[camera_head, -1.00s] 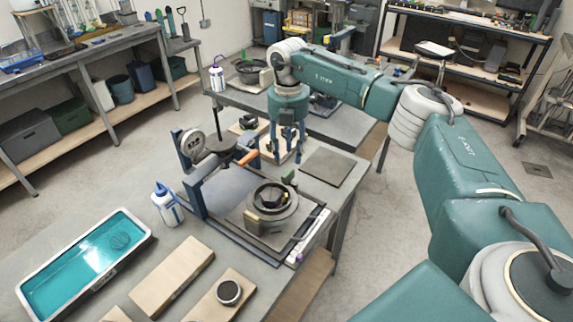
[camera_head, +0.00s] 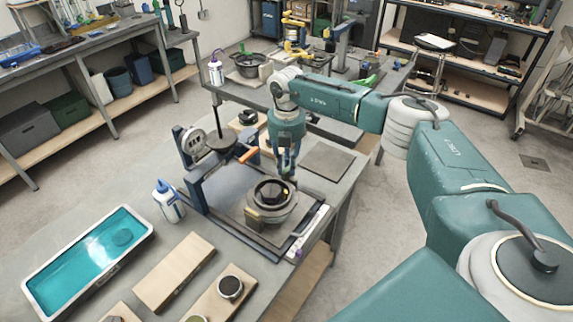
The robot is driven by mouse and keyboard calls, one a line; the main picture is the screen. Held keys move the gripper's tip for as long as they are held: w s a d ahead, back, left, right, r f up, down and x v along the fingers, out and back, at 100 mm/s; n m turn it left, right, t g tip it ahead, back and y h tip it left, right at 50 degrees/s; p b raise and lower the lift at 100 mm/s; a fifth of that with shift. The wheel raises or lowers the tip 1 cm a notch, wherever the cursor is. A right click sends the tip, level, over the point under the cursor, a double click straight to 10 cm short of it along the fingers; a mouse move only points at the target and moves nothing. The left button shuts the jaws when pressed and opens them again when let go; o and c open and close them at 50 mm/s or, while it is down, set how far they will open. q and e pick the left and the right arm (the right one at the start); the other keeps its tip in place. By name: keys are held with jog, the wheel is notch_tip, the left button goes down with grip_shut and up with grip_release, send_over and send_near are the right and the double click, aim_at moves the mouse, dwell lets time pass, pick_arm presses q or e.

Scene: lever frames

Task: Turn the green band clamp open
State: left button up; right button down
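A round grey clamp fixture (camera_head: 285,208) with a dark ring (camera_head: 270,191) in its middle sits on a plate inside the blue press frame on the table. A small yellowish tab (camera_head: 252,214) sticks out at its front left. My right gripper (camera_head: 289,174) points down at the back right rim of the fixture. Its fingers look close together there. The green piece at that rim is hidden behind or between the fingers, so I cannot tell whether they grip it. My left gripper is not in view.
The blue press frame (camera_head: 210,197) with a gauge and an orange handle (camera_head: 249,155) stands left of my gripper. A flat grey plate (camera_head: 327,160) lies right.

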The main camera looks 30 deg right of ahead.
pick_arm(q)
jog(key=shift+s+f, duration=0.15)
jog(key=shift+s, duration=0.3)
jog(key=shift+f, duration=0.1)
pick_arm(e)
jog(key=shift+n, duration=0.4)
jog(key=n+b, duration=0.1)
jog(key=n, duration=0.2)
jog(key=shift+b, duration=0.4)
jog(key=n+b, duration=0.1)
jog(key=n, duration=0.3)
jog(key=shift+a+b, duration=0.1)
jog(key=shift+b, duration=0.25)
jog(key=n+b, duration=0.1)
jog(key=n, duration=0.4)
jog(key=shift+s+r+n+b, duration=0.1)
jog(key=shift+s+n+b, duration=0.1)
jog(key=shift+n+b, duration=0.2)
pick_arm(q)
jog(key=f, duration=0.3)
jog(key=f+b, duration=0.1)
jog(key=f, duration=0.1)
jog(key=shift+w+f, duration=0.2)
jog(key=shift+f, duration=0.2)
pick_arm(e)
jog(key=n, duration=0.4)
jog(key=shift+r, duration=0.1)
